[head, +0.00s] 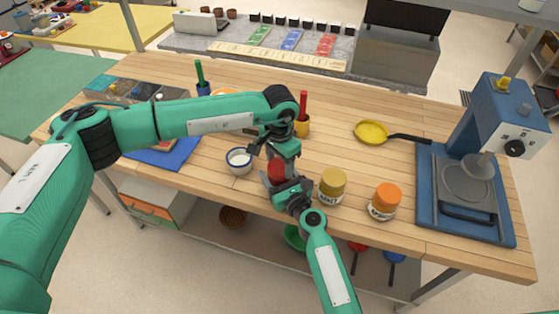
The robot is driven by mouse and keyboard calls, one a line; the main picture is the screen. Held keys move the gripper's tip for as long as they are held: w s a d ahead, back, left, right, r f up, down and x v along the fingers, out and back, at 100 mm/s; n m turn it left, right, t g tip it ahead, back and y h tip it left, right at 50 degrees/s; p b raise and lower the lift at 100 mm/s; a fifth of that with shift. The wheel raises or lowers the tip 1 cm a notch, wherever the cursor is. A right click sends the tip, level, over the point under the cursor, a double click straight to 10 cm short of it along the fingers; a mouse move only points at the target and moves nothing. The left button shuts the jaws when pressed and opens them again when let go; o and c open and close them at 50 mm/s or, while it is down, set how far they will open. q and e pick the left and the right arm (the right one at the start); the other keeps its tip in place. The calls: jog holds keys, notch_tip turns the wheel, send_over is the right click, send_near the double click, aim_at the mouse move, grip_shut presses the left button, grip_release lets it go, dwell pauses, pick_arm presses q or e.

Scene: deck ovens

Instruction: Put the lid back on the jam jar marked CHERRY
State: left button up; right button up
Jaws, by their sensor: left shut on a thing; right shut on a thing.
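A red jar (277,172) stands near the table's front edge between my two grippers; its label is hidden, so I cannot read CHERRY. My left gripper (281,155) comes down over its top, shut on what looks like the red lid; the fingers hide most of it. I cannot tell whether lid and jar touch. My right gripper (284,187) comes from the front, shut around the jar's lower part. To the right stand a jar with a mustard-yellow lid (333,180) and a jar with an orange lid (387,194), both with white labels.
A white cup (239,160) stands just left of the grippers. A yellow pan (371,132) lies further back right. A blue machine (497,120) fills the right end. The table between pan and jars is clear.

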pick_arm(q)
jog(key=o, duration=1)
jog(key=shift+r, duration=0.15)
jog(key=shift+r, duration=2.15)
jog(key=shift+c, duration=0.2)
